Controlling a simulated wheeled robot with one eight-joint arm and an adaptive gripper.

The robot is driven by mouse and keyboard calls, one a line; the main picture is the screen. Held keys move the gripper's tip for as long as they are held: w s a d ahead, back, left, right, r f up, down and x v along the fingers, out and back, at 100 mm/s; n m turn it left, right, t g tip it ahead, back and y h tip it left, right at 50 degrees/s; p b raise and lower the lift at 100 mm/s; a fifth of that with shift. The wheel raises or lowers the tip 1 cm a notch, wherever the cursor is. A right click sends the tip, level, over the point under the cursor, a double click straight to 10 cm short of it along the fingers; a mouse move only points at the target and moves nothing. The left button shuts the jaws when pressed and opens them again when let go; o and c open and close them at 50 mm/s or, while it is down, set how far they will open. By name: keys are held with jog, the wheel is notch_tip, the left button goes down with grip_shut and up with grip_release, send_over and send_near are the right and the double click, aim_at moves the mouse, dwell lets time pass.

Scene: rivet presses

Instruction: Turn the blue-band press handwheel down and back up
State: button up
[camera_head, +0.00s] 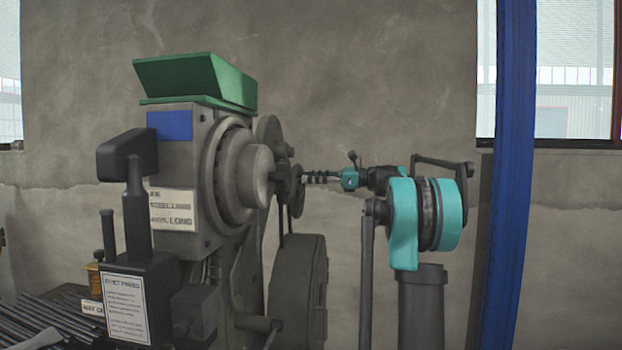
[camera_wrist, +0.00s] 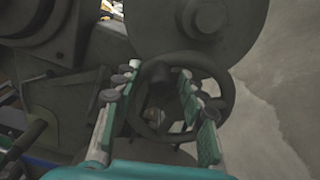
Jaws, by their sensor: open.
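The press (camera_head: 190,215) has a blue band (camera_head: 172,125) high on its front. Its handwheel (camera_head: 297,195) shows nearly edge-on in the head view, on the press's right side. In the wrist view the dark handwheel (camera_wrist: 228,88) is a spoked ring straight ahead, with its hub near the middle. My gripper (camera_head: 312,178) reaches the wheel from the right. In the wrist view my gripper (camera_wrist: 160,76) is open, one finger on each side of the hub, overlapping the wheel. I cannot tell whether the fingers touch it.
A large round drum (camera_head: 298,290) sits below the wheel, and a large dark disc (camera_wrist: 195,25) fills the top of the wrist view. A green hopper (camera_head: 195,80) tops the press. Dark rods (camera_head: 45,320) lie at lower left. A blue post (camera_head: 508,180) stands at right.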

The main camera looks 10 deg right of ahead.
jog(key=shift+a, duration=0.25)
grip_shut()
dwell(0.3)
